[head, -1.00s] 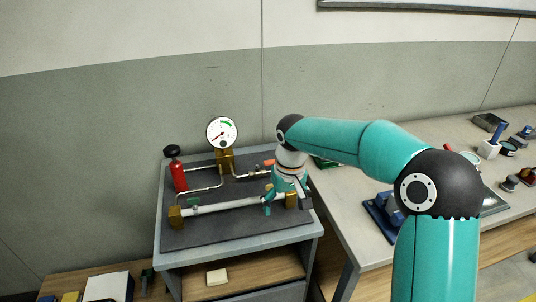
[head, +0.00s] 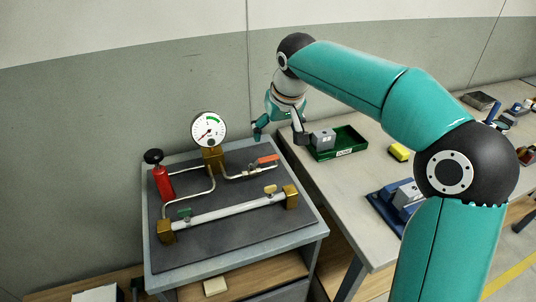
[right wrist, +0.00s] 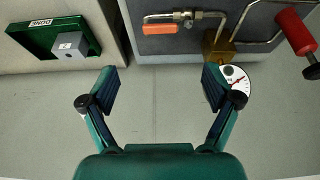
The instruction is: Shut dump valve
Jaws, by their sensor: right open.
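The pipe rig stands on a grey bench (head: 240,244). An orange-red lever (head: 268,158) lies along the short pipe at the right of the brass gauge block (head: 214,160); it also shows in the right wrist view (right wrist: 160,29). The long white tube (head: 226,209) carries a green handle (head: 184,212) at left and a tan handle (head: 270,189) at right. No label shows which one is the dump valve. My right gripper (head: 279,134) is open and empty, raised beyond the lever and touching nothing; its spread fingers show in the right wrist view (right wrist: 160,76). My left gripper is out of view.
A dial gauge (head: 209,129) and a red cylinder with black knob (head: 163,181) stand on the rig. A green DONE tray (head: 340,145) with a grey block (head: 323,138) sits on the right table, close to my right gripper. A wall is behind.

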